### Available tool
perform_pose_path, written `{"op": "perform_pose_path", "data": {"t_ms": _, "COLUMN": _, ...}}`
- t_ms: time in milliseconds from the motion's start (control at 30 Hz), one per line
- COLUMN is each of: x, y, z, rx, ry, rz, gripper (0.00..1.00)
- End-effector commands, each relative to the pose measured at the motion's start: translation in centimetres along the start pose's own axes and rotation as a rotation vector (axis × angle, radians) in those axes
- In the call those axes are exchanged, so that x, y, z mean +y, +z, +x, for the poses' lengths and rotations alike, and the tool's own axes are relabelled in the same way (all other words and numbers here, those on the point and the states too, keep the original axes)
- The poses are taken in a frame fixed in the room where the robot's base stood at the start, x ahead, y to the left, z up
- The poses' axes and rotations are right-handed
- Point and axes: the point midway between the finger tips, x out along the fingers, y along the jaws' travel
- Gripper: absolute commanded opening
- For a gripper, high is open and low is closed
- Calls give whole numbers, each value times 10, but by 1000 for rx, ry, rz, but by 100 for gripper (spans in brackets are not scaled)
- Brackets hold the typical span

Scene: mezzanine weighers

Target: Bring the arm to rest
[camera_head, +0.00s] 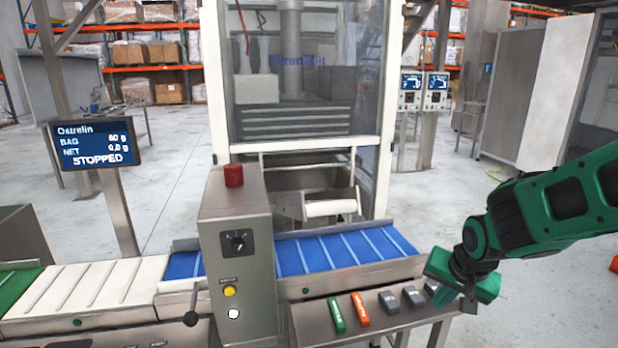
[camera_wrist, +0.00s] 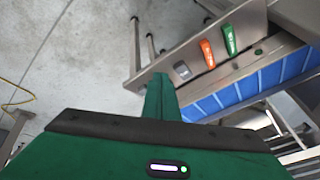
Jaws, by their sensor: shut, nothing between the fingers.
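My green arm reaches in from the right side of the head view. My gripper (camera_head: 466,296) points downward at the right end of the steel control ledge (camera_head: 398,324), near the grey buttons. It is shut with nothing held. In the wrist view the green fingers (camera_wrist: 162,98) stand together in the middle, with the ledge beyond them. I cannot tell whether the fingertips touch the ledge.
The ledge carries a green switch (camera_head: 336,315), an orange switch (camera_head: 360,310) and grey buttons (camera_head: 389,302). A blue belt (camera_head: 330,252) runs behind it. A control box (camera_head: 237,260) stands left. The screen (camera_head: 95,144) reads STOPPED. Open floor lies right.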

Motion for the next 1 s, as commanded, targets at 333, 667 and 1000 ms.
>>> {"op": "perform_pose_path", "data": {"t_ms": 333, "x": 173, "y": 54, "z": -106, "rx": -244, "ry": 210, "rz": -13, "gripper": 0}}
{"op": "perform_pose_path", "data": {"t_ms": 667, "x": 212, "y": 102, "z": -145, "rx": -386, "ry": 198, "rz": -16, "gripper": 0}}
{"op": "perform_pose_path", "data": {"t_ms": 1000, "x": 211, "y": 103, "z": -145, "rx": -388, "ry": 198, "rz": -17, "gripper": 0}}
